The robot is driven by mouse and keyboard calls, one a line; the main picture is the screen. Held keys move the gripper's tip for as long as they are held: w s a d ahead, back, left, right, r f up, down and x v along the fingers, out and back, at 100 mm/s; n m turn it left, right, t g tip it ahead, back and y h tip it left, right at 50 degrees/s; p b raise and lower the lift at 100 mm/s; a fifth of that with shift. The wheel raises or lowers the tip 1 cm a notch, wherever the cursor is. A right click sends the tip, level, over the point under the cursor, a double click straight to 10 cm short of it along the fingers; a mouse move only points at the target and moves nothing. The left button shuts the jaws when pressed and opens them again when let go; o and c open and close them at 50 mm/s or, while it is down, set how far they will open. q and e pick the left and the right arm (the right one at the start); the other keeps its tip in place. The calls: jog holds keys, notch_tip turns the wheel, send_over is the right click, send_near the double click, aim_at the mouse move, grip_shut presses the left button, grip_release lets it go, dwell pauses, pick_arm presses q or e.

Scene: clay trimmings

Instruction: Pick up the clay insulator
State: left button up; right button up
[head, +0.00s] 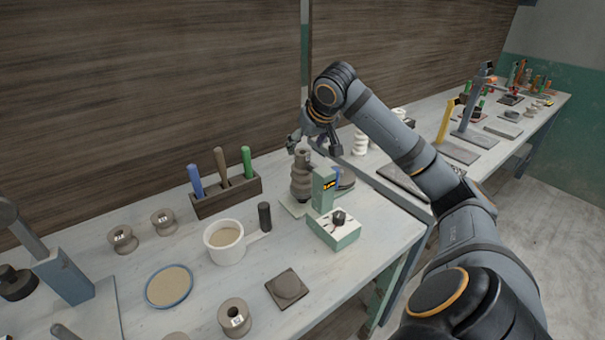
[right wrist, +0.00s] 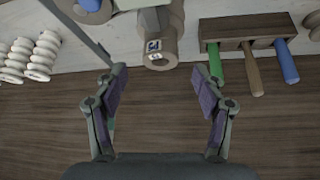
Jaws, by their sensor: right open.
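The clay insulator (head: 302,176) is a grey-brown ribbed piece standing upright on a small pale plate on the workbench, just left of a green device. My right gripper (head: 316,144) is above and around its upper end in the head view, with its fingers spread. In the right wrist view the insulator (right wrist: 159,40) shows at the top centre with a small label on it, beyond the open fingertips of my right gripper (right wrist: 161,76). Nothing is between the fingers. My left gripper is not in the head view.
A green device (head: 324,190) and a green-and-white box (head: 335,234) stand close right of the insulator. A wooden rack (head: 228,197) with coloured-handled tools is to the left. A white mug (head: 224,243), a blue-rimmed dish (head: 169,287) and clay spools (head: 234,318) lie nearer.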

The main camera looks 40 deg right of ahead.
aim_at(303, 152)
jog(key=x, duration=0.5)
jog(key=shift+s+f+p, duration=0.1)
jog(key=shift+s+p, duration=0.05)
jog(key=shift+p, duration=0.25)
jog(key=shift+s+a, duration=0.1)
jog(key=shift+c, duration=0.6)
grip_shut()
